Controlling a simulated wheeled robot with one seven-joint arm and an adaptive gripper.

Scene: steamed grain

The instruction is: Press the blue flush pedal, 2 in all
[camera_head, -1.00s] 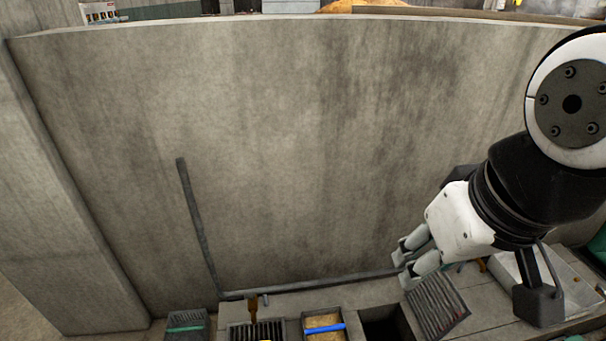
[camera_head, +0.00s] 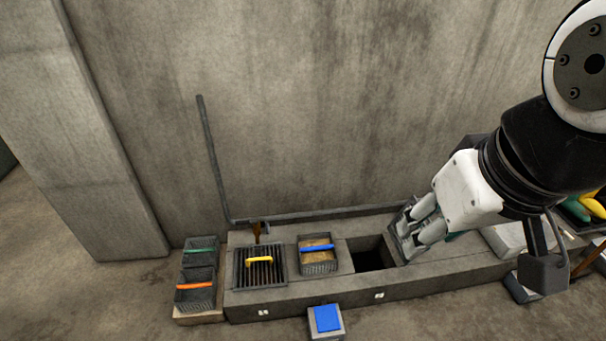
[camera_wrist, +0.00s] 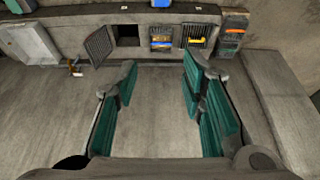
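The blue flush pedal (camera_head: 327,317) is a blue square plate on a small grey block. It stands on the floor in front of the low concrete ledge, at the bottom of the head view. Its blue top also shows at the top edge of the wrist view (camera_wrist: 161,3). My gripper (camera_head: 410,238) is above the right part of the ledge in the head view, apart from the pedal and to its upper right. In the wrist view its two green-padded fingers (camera_wrist: 160,78) are spread wide with nothing between them.
The concrete ledge (camera_head: 290,296) holds a grate with a yellow handle (camera_head: 259,260), a basket with a blue handle (camera_head: 318,247) and a dark open pit (camera_head: 371,257). Bins with green and orange handles (camera_head: 196,290) stand left. A concrete wall (camera_head: 300,100) rises behind. Floor beside the pedal is clear.

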